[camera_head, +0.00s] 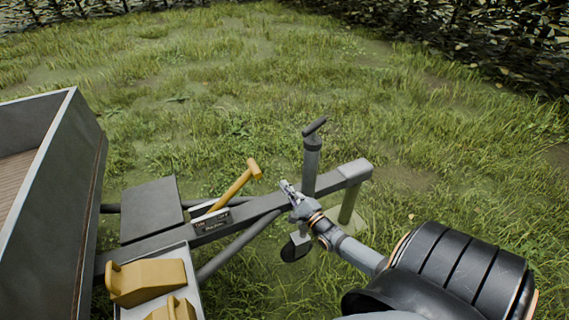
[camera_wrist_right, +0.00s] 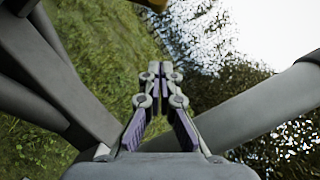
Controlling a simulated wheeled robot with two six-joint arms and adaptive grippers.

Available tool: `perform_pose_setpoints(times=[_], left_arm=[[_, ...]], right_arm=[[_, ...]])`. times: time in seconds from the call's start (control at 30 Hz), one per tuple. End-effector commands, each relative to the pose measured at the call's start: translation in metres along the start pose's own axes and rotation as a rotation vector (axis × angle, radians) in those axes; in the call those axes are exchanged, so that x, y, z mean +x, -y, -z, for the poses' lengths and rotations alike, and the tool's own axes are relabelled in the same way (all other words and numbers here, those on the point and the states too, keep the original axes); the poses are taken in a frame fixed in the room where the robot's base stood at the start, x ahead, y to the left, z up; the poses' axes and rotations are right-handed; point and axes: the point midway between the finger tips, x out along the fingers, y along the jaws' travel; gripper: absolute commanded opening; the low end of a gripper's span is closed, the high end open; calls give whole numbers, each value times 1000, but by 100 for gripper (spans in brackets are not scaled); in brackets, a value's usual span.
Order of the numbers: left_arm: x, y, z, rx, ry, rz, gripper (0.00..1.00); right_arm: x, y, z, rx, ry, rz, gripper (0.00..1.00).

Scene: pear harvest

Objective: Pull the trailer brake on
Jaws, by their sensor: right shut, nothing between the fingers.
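The trailer brake is a yellow lever (camera_head: 232,190) with a short crosswise grip at its top. It slants up and to the right from a bracket with a label plate (camera_head: 212,222) on the grey drawbar (camera_head: 265,204). My right gripper (camera_head: 286,186) is shut and empty. It is to the right of the lever's grip and apart from it, close to the jockey post. In the right wrist view the fingertips (camera_wrist_right: 160,68) are together, and a bit of yellow, likely the lever (camera_wrist_right: 152,4), shows at the top edge. My left gripper is out of view.
The grey jockey post (camera_head: 311,165) with a dark T-handle stands right beside my right gripper, its small wheel (camera_head: 297,247) below. Yellow wedge blocks (camera_head: 150,281) sit in a tray near the trailer box (camera_head: 50,175). Open grass lies beyond the drawbar.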

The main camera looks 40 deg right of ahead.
Motion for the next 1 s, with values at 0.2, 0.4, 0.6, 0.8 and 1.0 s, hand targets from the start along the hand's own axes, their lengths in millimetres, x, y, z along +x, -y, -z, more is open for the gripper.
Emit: perform_pose_setpoints(times=[0.2, 0.4, 0.6, 0.8, 1.0], left_arm=[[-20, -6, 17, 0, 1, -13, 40], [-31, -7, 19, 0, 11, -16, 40], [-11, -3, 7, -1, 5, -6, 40], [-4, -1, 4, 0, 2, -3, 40], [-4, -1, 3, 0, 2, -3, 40]], right_arm=[[45, -2, 1, -1, 1, 3, 0], [70, 2, -13, 2, 0, 1, 0], [74, 1, -34, 1, -1, -1, 0], [76, 0, -39, -1, -1, -1, 0], [75, -1, -39, -1, -1, -1, 0]])
